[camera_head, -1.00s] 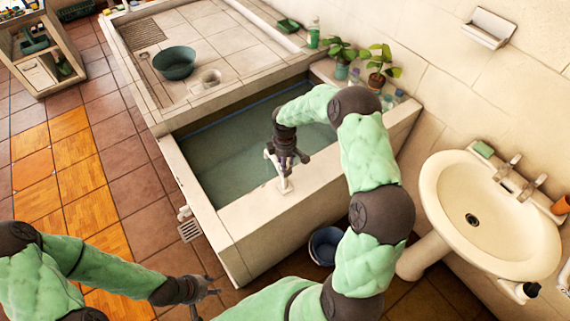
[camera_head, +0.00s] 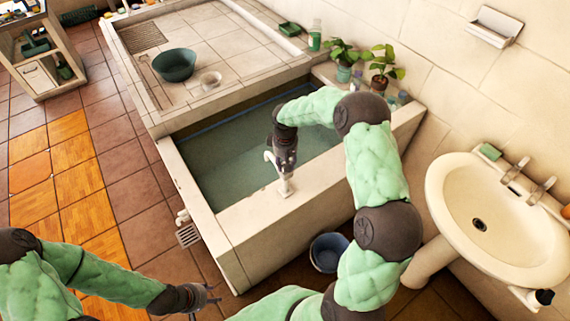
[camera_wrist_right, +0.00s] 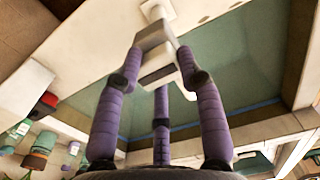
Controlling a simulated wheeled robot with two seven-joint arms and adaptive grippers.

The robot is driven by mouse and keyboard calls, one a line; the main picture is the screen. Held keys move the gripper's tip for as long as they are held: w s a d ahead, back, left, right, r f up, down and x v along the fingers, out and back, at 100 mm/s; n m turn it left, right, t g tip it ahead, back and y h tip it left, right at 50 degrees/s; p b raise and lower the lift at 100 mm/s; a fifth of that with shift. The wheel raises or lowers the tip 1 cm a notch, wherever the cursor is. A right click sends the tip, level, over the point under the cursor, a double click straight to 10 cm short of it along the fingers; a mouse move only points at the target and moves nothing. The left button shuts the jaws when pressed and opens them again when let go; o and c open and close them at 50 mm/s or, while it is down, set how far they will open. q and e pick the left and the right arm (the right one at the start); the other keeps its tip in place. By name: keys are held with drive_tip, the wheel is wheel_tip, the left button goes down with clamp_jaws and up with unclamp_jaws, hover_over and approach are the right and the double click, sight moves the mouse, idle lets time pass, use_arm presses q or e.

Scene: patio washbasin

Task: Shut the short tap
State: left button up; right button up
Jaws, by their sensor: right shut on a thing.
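The short tap (camera_head: 285,187) is a pale, whitish fitting standing on the front rim of the water-filled basin (camera_head: 262,215). My right gripper (camera_head: 283,160) reaches down over it from above and is shut on its upper part. In the right wrist view, the purple fingers of this gripper (camera_wrist_right: 160,82) close around the pale top of the tap (camera_wrist_right: 157,45). The fingers partly hide the tap, so its handle's exact angle is unclear. My left gripper (camera_head: 205,297) is low in the head view, open and empty, away from the tap.
A white washbasin (camera_head: 500,215) with two taps stands at the right. A blue bucket (camera_head: 328,250) sits on the floor by the basin. Potted plants (camera_head: 382,68) stand at the basin's back corner. A green bowl (camera_head: 174,64) rests on the slab behind. The tiled floor at left is clear.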

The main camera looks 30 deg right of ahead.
drive_tip(key=shift+w+d+r+m, duration=0.3)
drive_tip(key=shift+d+r, duration=0.05)
drive_tip(key=shift+d, duration=0.05)
drive_tip(key=o, duration=1.3)
drive_tip(key=shift+s+f, duration=0.15)
drive_tip(key=shift+f, duration=0.05)
drive_tip(key=shift+a, duration=0.1)
drive_tip(key=shift+r, duration=0.15)
wheel_tip(320, 180, up, 12)
